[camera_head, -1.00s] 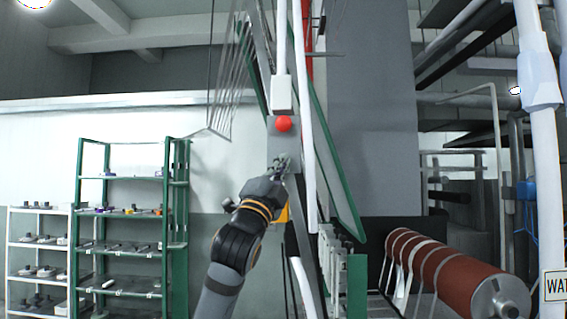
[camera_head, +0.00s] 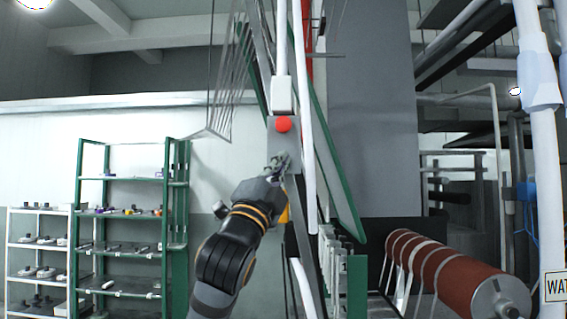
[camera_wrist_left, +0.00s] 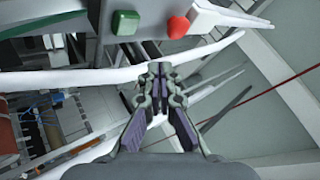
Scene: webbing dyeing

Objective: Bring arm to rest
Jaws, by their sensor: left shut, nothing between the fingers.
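My left gripper (camera_head: 281,160) is shut and empty. In the head view it points up, just below a red round button (camera_head: 283,124) on a grey panel of the machine (camera_head: 284,140). In the left wrist view the gripper (camera_wrist_left: 160,70) has its fingertips together. The red button (camera_wrist_left: 178,26) and a green button (camera_wrist_left: 125,22) sit on a box beyond the fingertips, with a visible gap between. My right gripper is not in view.
White pipes (camera_head: 306,120) and green frame bars (camera_head: 335,170) stand close right of the left arm. A roll of red-brown webbing (camera_head: 450,275) lies at lower right. A green shelf rack (camera_head: 165,215) and a white shelf (camera_head: 38,209) stand at left, with open space before the wall.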

